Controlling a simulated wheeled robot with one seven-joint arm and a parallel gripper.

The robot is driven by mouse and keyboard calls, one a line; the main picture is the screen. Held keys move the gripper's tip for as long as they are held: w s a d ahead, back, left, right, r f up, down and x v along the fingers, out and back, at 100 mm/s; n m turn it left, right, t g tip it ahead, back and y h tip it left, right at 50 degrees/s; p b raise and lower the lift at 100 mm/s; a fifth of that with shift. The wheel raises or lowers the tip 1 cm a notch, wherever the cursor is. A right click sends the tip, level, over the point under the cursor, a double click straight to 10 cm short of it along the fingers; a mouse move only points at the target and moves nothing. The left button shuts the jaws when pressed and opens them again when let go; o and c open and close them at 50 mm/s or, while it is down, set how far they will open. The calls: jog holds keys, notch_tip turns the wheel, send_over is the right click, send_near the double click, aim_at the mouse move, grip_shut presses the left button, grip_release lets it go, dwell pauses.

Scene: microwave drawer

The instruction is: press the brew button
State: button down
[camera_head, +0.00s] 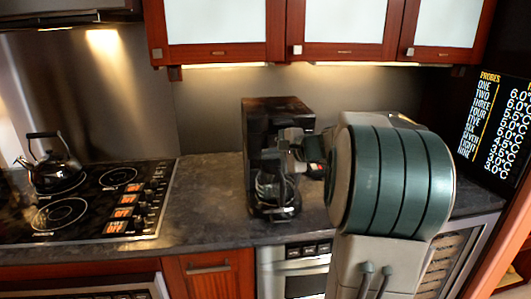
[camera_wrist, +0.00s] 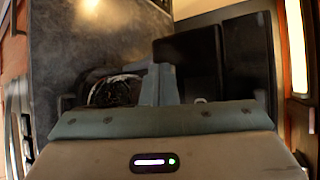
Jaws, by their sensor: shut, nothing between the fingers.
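The black coffee machine (camera_head: 262,112) stands on the counter between the stove and my arm. Its glass carafe (camera_head: 273,190) sits low at its front. My gripper (camera_head: 285,148) is at the front of the machine, above the carafe, and is partly hidden by my arm. In the wrist view the fingers (camera_wrist: 157,84) are shut and empty, with the dark machine body (camera_wrist: 248,55) beyond them and the carafe (camera_wrist: 108,92) to their left. I cannot make out the brew button, and I cannot tell whether the fingertips touch the machine.
A stove (camera_head: 95,205) with a dark kettle (camera_head: 52,168) lies to the left. The grey counter (camera_head: 205,195) is clear between stove and machine. Wall cabinets (camera_head: 340,50) hang above. A black panel with a number list (camera_head: 497,125) stands at the right.

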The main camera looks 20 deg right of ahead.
jog(key=shift+s+a+b, duration=0.2)
jog(key=shift+s+b, duration=0.35)
jog(key=shift+s, duration=0.15)
jog(key=s+b, duration=0.1)
jog(key=s, duration=0.1)
jog(key=s+a+b, duration=0.1)
jog(key=s, duration=0.1)
jog(key=shift+s+a, duration=0.15)
jog(key=shift+s, duration=0.2)
dwell(0.8)
